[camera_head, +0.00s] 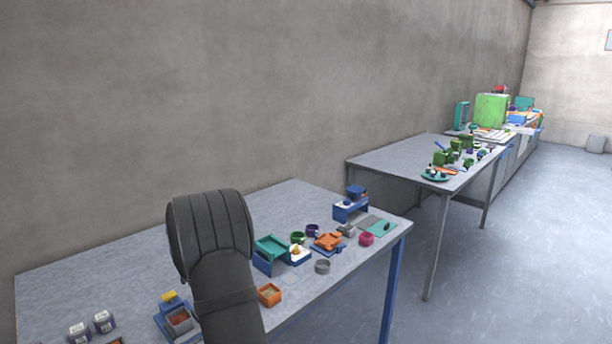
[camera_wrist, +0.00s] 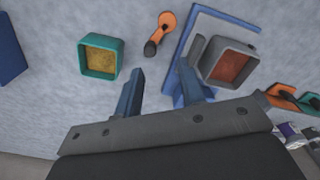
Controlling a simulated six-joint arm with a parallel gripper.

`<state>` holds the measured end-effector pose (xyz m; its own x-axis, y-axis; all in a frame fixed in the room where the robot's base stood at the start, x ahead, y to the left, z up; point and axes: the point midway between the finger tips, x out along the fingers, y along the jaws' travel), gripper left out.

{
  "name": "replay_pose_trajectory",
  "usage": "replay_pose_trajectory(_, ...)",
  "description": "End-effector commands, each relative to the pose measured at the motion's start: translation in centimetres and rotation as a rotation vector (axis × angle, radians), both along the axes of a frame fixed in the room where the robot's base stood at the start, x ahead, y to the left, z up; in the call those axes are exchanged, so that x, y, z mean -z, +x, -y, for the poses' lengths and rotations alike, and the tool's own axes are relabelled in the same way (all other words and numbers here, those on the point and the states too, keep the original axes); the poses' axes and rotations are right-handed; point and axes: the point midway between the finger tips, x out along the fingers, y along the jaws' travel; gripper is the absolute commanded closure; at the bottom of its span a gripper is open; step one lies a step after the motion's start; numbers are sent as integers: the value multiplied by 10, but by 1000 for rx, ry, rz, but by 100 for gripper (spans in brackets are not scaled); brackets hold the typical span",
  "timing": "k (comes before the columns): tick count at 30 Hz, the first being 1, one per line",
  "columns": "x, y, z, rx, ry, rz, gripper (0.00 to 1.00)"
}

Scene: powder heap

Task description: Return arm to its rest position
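My arm shows as a dark grey sleeved link in the head view, standing up in front of the near table (camera_head: 110,262). The gripper itself is hidden there. In the wrist view my gripper (camera_wrist: 168,88) shows two blue fingers spread apart with nothing between them. It hangs above the grey tabletop. A teal square box with yellow powder (camera_wrist: 101,57) lies beyond the left finger. A grey square box with reddish powder (camera_wrist: 229,62) stands on a blue base beyond the right finger.
An orange-and-black tool (camera_wrist: 160,33) lies between the two boxes. An orange box (camera_head: 269,294), a teal stand (camera_head: 271,247) and a grey round cup (camera_head: 322,266) are right of my arm. The table's back left is clear.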

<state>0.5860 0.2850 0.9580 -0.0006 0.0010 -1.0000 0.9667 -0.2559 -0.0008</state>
Motion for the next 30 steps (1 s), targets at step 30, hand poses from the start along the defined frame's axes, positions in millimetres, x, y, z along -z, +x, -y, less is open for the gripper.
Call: replay_pose_trajectory(30,-27,-6,-1,-184,-13,28,100)
